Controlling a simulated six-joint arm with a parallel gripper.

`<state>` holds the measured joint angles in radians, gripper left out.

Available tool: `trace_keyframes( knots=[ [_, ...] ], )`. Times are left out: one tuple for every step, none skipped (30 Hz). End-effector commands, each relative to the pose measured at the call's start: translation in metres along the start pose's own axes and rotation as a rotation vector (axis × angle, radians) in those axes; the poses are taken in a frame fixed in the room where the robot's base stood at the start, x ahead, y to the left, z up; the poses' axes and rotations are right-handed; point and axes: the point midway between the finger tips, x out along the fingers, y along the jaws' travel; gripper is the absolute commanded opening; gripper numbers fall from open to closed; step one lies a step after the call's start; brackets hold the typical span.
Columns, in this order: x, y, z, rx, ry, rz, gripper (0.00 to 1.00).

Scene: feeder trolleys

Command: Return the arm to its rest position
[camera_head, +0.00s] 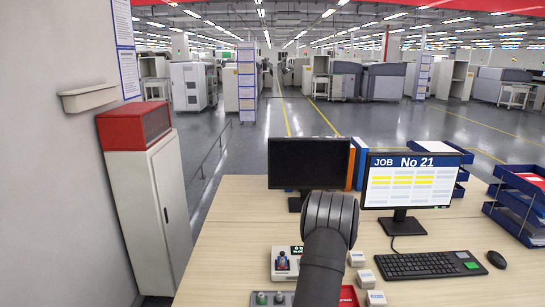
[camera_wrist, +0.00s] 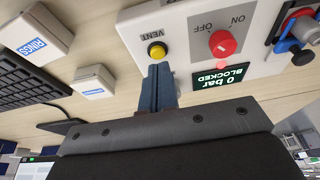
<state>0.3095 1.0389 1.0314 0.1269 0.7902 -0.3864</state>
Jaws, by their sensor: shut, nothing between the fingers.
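My arm (camera_head: 325,245) reaches forward over the wooden desk in the head view, and its end is hidden there. In the wrist view my gripper (camera_wrist: 160,72) is shut and empty. Its dark blue-grey fingers point at a white control box (camera_wrist: 185,22), with the tips just by the yellow VENT button (camera_wrist: 156,50). I cannot tell whether they touch it. The box also has a red ON/OFF knob (camera_wrist: 222,43) and a dark display (camera_wrist: 221,79) reading "0 bar BLOCKED". In the head view the box (camera_head: 281,273) is partly hidden by my arm.
Several small white boxes (camera_head: 365,278) lie right of my arm; one reads RINGS (camera_wrist: 38,35). A keyboard (camera_head: 428,265), mouse (camera_head: 496,259), dark monitor (camera_head: 308,163), lit "JOB No 21" monitor (camera_head: 412,182) and blue letter trays (camera_head: 520,200) stand on the desk (camera_head: 225,240). The desk's left side is clear.

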Motion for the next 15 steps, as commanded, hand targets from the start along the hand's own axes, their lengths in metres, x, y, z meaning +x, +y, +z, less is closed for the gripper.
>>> trace_keyframes(
  knots=[
    [0.011, 0.0, 0.004, 0.0, -0.002, -0.001, 0.0],
    [0.017, 0.0, 0.006, 0.001, -0.002, -0.001, 0.0],
    [0.01, 0.0, 0.002, 0.0, 0.005, 0.001, 0.0],
    [0.001, 0.0, -0.001, 0.0, 0.007, 0.002, 0.0],
    [-0.005, 0.0, -0.003, 0.0, 0.006, 0.002, 0.0],
    [-0.012, 0.0, -0.004, 0.0, 0.005, 0.002, 0.0],
    [-0.018, 0.0, -0.006, 0.0, 0.006, 0.002, 0.0],
    [-0.024, 0.0, -0.008, 0.0, 0.006, 0.002, 0.0],
    [-0.031, 0.0, -0.01, 0.0, 0.005, 0.002, 0.0],
    [-0.037, 0.0, -0.012, 0.001, 0.005, 0.002, 0.0],
    [-0.043, 0.0, -0.014, 0.001, 0.006, 0.002, 0.0],
    [-0.051, 0.0, -0.016, 0.001, 0.005, 0.001, 0.0],
    [-0.056, 0.0, -0.018, 0.001, 0.006, 0.002, 0.0],
    [-0.062, 0.0, -0.02, 0.001, 0.006, 0.001, 0.0],
    [-0.069, 0.0, -0.022, -0.005, 0.005, 0.002, 0.0]
  ],
)
